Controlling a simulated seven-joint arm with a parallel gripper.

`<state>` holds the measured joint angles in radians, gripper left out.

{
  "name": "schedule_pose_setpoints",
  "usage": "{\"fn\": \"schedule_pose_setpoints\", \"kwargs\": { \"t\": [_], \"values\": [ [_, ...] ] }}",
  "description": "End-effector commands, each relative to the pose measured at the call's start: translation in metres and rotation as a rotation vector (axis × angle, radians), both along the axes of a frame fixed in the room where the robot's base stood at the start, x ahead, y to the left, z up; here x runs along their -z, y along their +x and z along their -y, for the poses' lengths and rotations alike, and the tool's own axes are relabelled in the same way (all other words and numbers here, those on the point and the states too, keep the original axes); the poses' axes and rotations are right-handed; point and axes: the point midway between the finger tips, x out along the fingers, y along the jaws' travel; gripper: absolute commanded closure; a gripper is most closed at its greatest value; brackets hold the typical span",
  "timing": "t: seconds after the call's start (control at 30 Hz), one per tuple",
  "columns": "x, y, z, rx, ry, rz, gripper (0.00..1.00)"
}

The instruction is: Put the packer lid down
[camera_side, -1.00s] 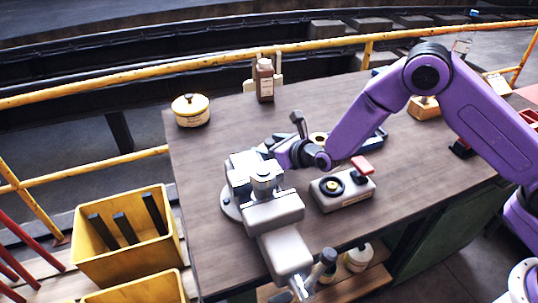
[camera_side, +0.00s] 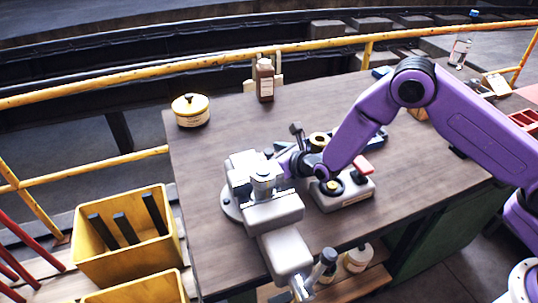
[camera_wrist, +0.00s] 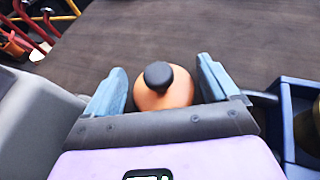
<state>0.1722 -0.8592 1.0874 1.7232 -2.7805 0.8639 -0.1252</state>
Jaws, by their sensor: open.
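In the wrist view, an orange domed piece with a black knob (camera_wrist: 163,88), which looks like the packer lid, is upright between the two grey-blue fingers of my gripper (camera_wrist: 163,92). The fingers are open, with the lid between them and a visible gap on its right; its lower part is hidden behind the gripper body. In the side view my gripper (camera_side: 283,163) is low over the bench behind the grey vise, and the lid cannot be made out there.
The grey vise (camera_side: 272,212) stands close to my gripper. A grey box with a red button (camera_side: 356,192) and a blue tray (camera_side: 378,140) are on the right. A yellow pot (camera_side: 190,112) and brown bottle (camera_side: 265,82) stand at the back.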

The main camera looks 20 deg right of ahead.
Motion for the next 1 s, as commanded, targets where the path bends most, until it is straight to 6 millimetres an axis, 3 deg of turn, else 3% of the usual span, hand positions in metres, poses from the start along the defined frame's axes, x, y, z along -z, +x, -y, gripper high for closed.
{"fn": "schedule_pose_setpoints", "kwargs": {
  "t": [0.23, 0.6, 1.0],
  "values": [
    [-0.012, -0.024, 0.01, -0.001, 0.0, 0.0, 0.12],
    [-0.068, -0.022, 0.009, 0.0, 0.002, 0.003, 0.12],
    [-0.081, -0.023, 0.01, 0.001, 0.0, 0.0, 0.12]
  ]
}}
